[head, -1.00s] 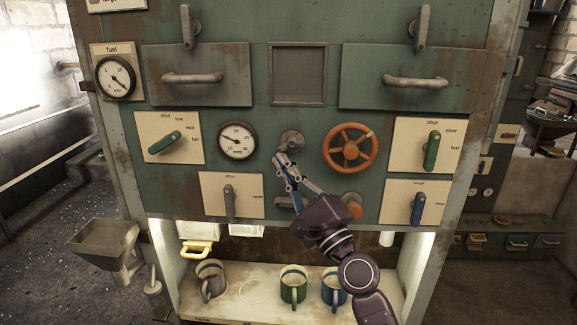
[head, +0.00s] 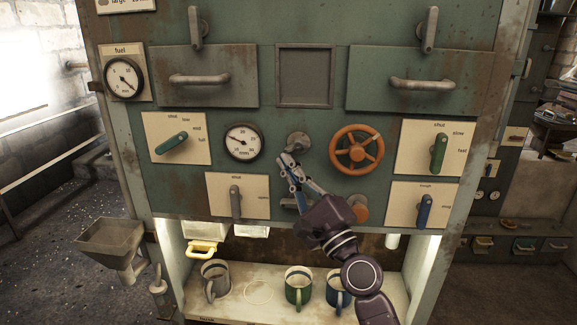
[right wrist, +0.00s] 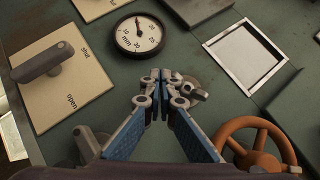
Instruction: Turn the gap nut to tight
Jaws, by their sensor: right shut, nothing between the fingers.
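A grey metal nut or knob (head: 298,141) sits on the green panel between the round mm gauge (head: 242,142) and the orange handwheel (head: 356,149). I take it to be the gap nut; no label beside it can be read. My right gripper (head: 287,162) is shut and empty, its tips just below and left of the nut in the head view. In the right wrist view the closed fingertips (right wrist: 161,80) partly cover the nut (right wrist: 196,90); whether they touch it I cannot tell. The gauge needle points near the dial's edge. My left gripper is not in view.
Lever plates flank the panel: a green lever (head: 171,143) at left, another (head: 438,153) at right, a grey shut/open lever (head: 235,203) and a blue lever (head: 424,211) below. Mugs stand on the shelf underneath, including a green one (head: 298,285).

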